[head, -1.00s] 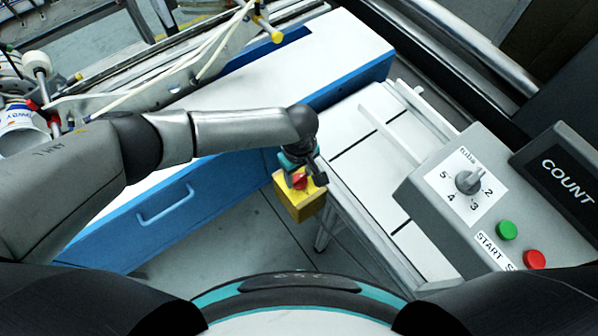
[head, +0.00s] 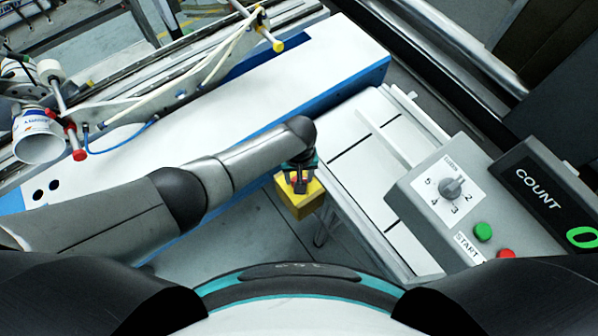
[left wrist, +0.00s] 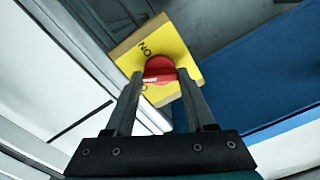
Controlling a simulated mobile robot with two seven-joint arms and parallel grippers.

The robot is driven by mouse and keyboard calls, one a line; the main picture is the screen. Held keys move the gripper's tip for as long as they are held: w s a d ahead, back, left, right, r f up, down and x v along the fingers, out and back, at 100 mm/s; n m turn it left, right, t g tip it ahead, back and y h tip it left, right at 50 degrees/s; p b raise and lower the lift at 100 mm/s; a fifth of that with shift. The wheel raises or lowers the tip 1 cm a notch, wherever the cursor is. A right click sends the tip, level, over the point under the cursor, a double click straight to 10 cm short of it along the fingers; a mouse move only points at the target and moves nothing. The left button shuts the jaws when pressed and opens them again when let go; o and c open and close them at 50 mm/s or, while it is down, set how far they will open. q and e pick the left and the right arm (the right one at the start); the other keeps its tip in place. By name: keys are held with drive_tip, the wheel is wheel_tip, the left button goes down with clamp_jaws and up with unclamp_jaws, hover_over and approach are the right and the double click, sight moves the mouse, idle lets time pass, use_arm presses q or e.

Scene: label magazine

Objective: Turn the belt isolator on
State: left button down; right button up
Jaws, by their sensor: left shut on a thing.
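The belt isolator is a yellow box (head: 304,204) with a red rotary knob, fixed beside the end of the white conveyor. In the left wrist view its yellow face (left wrist: 178,42) carries the word ON and another marking, partly hidden by a finger. The red knob (left wrist: 160,68) has a white mark on its lower left part. My left gripper (head: 299,180) reaches down to the box from above. In the left wrist view its two fingers (left wrist: 160,82) stand on either side of the knob, shut on it. My right gripper is not in view.
A grey control box (head: 430,200) with a numbered dial, a green button (head: 484,232) and a red button (head: 506,254) stands at the right. A black COUNT display (head: 540,198) is beside it. A long blue-sided bench (head: 345,60) lies behind my left arm.

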use_arm(q)
drive_tip(key=m, duration=0.6)
drive_tip(key=shift+p, duration=0.3)
drive_tip(key=m, duration=0.6)
idle(0.4)
drive_tip(key=shift+c, duration=1.2)
unclamp_jaws()
drive_tip(key=shift+r+p, duration=0.4)
drive_tip(key=shift+r, duration=0.1)
wheel_tip(320, 180, up, 14)
drive_tip(key=p, duration=0.4)
drive_tip(key=shift+r, duration=0.15)
